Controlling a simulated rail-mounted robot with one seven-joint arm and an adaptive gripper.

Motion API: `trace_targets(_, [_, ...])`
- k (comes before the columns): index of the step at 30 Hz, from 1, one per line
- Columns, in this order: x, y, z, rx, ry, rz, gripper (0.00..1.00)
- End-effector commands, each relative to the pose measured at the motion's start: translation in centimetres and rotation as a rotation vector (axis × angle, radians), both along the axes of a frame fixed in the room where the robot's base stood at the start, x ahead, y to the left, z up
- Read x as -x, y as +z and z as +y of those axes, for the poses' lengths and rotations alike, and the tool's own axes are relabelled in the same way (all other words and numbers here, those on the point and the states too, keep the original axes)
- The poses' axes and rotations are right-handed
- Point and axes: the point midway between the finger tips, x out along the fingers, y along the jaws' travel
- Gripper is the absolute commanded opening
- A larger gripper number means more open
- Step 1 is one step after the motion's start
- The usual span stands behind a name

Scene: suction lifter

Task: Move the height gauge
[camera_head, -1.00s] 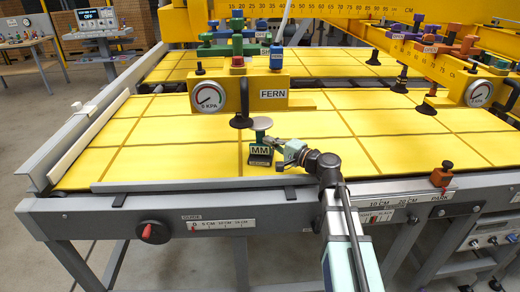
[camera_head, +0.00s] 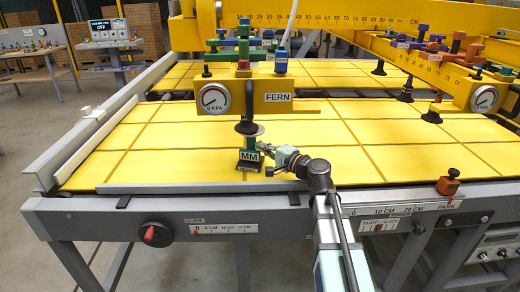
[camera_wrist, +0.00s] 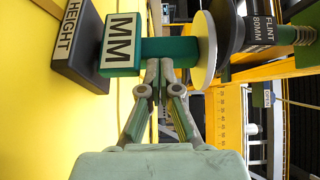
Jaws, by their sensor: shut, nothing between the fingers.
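The height gauge (camera_head: 249,156) is a green block labelled MM on a black base, with a pale round disc on top. It stands upright on the yellow table, its disc right under the black suction pad (camera_head: 246,127) of the FERN lifter. In the wrist view the gauge (camera_wrist: 178,50) appears sideways, its disc (camera_wrist: 204,50) close beside the pad labelled FLINT 80MM (camera_wrist: 228,25); I cannot tell whether they touch. My gripper (camera_head: 262,148) is shut and empty. In the wrist view its fingertips (camera_wrist: 160,66) are together, against or very near the gauge's green side.
The yellow lifter beam with a pressure gauge (camera_head: 213,98) reading 0 KPA hangs just above. A grey rail (camera_head: 200,188) runs along the table's front edge. An orange-brown PARK slider (camera_head: 448,186) is at the right. The yellow table is clear left of the gauge.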

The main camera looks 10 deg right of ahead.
Motion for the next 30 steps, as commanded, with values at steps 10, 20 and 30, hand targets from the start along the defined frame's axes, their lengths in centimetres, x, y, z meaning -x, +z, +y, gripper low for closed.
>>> trace_targets(10, [4.0,-0.2,-4.5,0.001,0.002,-0.001,0.0])
trace_targets(20, [7.4,-0.1,-7.5,0.0,0.005,0.0,0.0])
trace_targets(30, [7.8,0.0,-8.0,0.0,0.005,0.0,0.0])
